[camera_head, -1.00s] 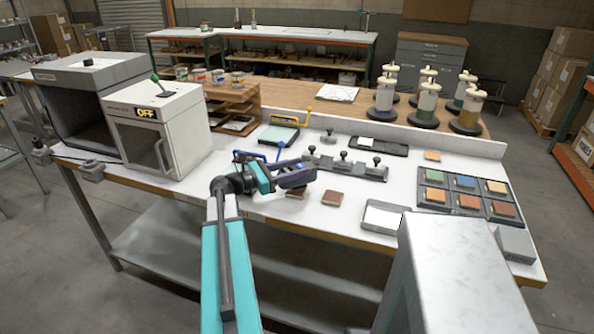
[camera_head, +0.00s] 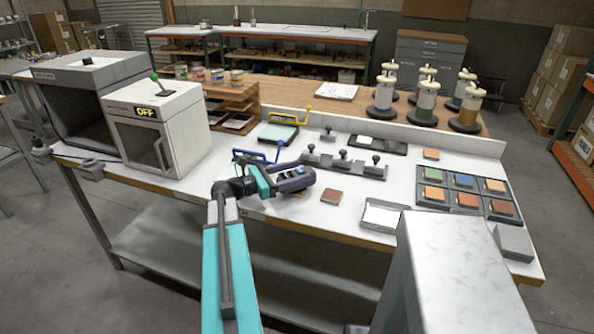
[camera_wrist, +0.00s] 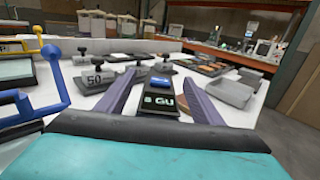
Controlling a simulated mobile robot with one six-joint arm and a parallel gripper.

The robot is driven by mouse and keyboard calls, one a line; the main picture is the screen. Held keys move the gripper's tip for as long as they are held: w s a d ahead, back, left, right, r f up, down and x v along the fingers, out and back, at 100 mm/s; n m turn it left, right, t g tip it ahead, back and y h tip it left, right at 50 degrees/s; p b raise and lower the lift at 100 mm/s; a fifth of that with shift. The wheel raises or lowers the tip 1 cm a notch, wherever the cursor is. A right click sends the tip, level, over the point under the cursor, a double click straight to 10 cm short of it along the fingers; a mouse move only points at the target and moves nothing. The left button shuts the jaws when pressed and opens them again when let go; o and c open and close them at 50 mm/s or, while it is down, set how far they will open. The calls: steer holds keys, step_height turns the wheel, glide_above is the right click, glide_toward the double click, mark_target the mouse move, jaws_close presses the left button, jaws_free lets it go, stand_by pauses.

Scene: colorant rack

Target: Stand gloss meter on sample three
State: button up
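The gloss meter (camera_wrist: 160,99) is a dark block with a lit GU display and a blue button. It sits between the two purple fingers of my gripper (camera_wrist: 161,88) in the wrist view; the fingers appear closed on its sides. In the head view my gripper (camera_head: 300,176) is low over the white bench, left of a brown sample tile (camera_head: 331,196). The gloss meter's underside and whatever lies directly beneath are hidden by the gripper. No number can be read on the sample tile.
A shallow tray (camera_head: 383,226) and a rack of coloured tiles (camera_head: 450,206) are to the right. A white cabinet marked OFF (camera_head: 160,140) stands left.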

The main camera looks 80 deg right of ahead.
steer(key=shift+r, duration=0.1)
steer(key=b+v, duration=0.2)
steer(key=v, duration=1)
steer(key=shift+b, duration=0.35)
stand_by(0.4)
steer(key=shift+r, duration=0.15)
